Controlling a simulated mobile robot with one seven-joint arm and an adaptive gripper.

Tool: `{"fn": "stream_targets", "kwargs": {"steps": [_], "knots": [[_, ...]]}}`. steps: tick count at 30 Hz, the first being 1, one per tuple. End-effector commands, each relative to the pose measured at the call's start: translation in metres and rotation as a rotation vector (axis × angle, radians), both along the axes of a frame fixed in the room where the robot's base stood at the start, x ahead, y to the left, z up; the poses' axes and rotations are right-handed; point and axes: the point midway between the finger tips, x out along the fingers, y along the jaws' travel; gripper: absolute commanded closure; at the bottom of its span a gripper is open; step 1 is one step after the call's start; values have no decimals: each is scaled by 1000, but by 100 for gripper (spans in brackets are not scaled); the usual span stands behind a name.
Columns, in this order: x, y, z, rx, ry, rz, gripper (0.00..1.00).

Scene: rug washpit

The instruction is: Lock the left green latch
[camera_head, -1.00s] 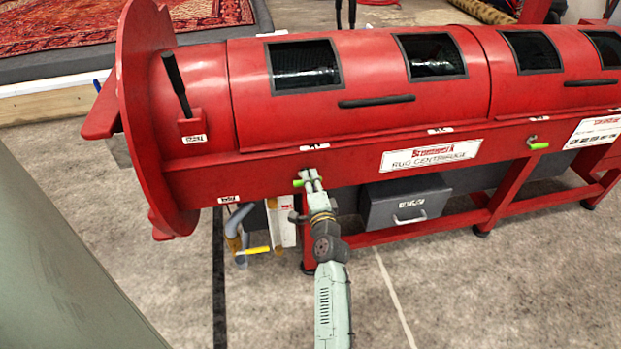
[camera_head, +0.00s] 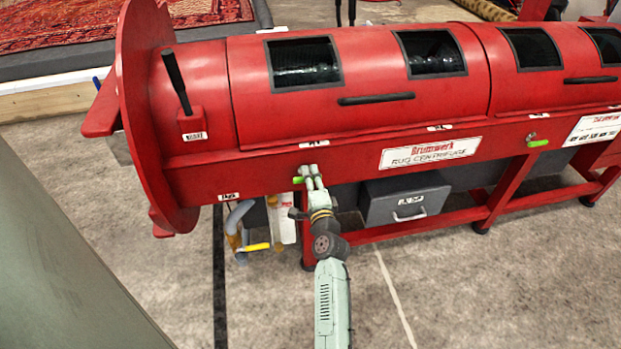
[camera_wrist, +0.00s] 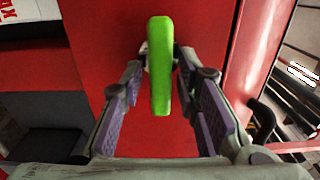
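The left green latch (camera_head: 298,180) is on the red front rail of the rug centrifuge (camera_head: 260,170), below the left lid. My gripper (camera_head: 312,178) is right at it in the head view. In the wrist view the green handle (camera_wrist: 160,65) stands lengthwise in the picture, between the two purple-padded fingers of my gripper (camera_wrist: 163,100). The fingers are apart, with a gap showing on both sides of the handle. The latch's mount is mostly hidden behind the handle.
Another green latch (camera_head: 538,143) sits farther right on the rail. A black lever (camera_head: 177,80) stands at the left end. A grey drawer box (camera_head: 405,198) and a yellow-handled valve (camera_head: 256,247) are below the rail. The floor in front is clear.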

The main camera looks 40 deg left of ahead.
Motion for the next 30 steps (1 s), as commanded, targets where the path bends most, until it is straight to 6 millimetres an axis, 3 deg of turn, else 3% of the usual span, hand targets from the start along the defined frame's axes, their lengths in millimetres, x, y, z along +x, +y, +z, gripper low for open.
{"fn": "stream_targets", "kwargs": {"steps": [14,30], "knots": [[-6,-7,0,1,1,-1,65],[-71,-83,0,0,1,-1,65]]}}
